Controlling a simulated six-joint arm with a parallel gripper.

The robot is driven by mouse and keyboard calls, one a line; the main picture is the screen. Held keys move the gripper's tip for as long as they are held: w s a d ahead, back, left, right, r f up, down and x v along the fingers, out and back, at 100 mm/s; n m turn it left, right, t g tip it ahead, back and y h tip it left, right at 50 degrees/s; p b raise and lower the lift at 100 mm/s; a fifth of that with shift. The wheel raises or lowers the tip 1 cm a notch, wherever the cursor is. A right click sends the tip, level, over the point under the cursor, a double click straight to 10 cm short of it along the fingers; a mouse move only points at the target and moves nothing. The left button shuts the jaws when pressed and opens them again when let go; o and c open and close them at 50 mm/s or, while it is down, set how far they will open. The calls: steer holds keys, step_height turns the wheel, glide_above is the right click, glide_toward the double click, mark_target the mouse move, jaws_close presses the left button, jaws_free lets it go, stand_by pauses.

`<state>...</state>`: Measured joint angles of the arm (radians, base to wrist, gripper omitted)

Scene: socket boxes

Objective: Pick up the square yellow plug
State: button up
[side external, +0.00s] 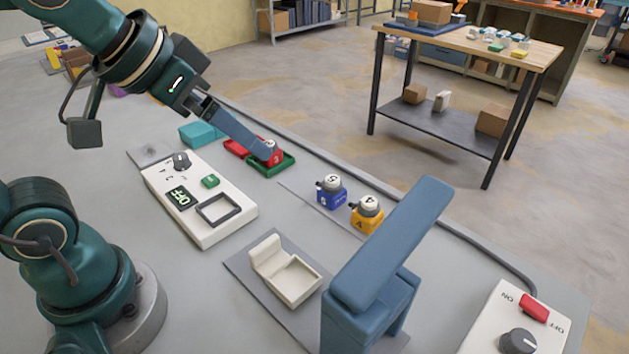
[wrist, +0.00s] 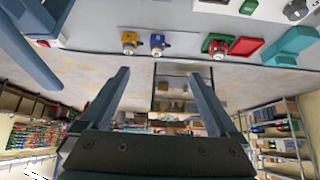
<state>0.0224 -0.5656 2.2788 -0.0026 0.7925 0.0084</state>
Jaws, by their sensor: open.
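The square yellow plug (side external: 367,217) stands upright on the grey table, with a round light top marked 4. In the wrist view the yellow plug (wrist: 129,40) is left of the blue plug (wrist: 160,40). My gripper (side external: 262,150) is open. In the side view its fingertips overlap the red plug (side external: 273,153), well up and left of the yellow plug. In the wrist view my gripper (wrist: 159,72) has nothing between its fingers, and the red plug (wrist: 217,49) lies outside them to the right.
The blue plug (side external: 331,191) stands close beside the yellow one. The red plug is in a green tray (side external: 283,167). A blue stand (side external: 385,260) rises in front of the yellow plug. A white panel (side external: 212,232) and a cream holder (side external: 290,282) lie nearer.

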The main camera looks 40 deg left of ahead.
steer(key=w+d, duration=0.2)
steer(key=w, duration=0.6)
steer(key=m+g+h, duration=0.1)
steer(key=m+g, duration=0.1)
glide_above(368, 200)
steer(key=s+a, duration=0.1)
steer(key=a, duration=0.1)
step_height(368, 200, down, 8)
steer(key=shift+g, duration=0.5)
steer(key=f, duration=0.2)
steer(key=d+f, duration=0.1)
steer(key=f, duration=0.2)
steer(key=shift+s+d+f, duration=0.3)
steer(key=shift+x, duration=2.4)
steer(key=shift+r, duration=0.1)
jaws_close()
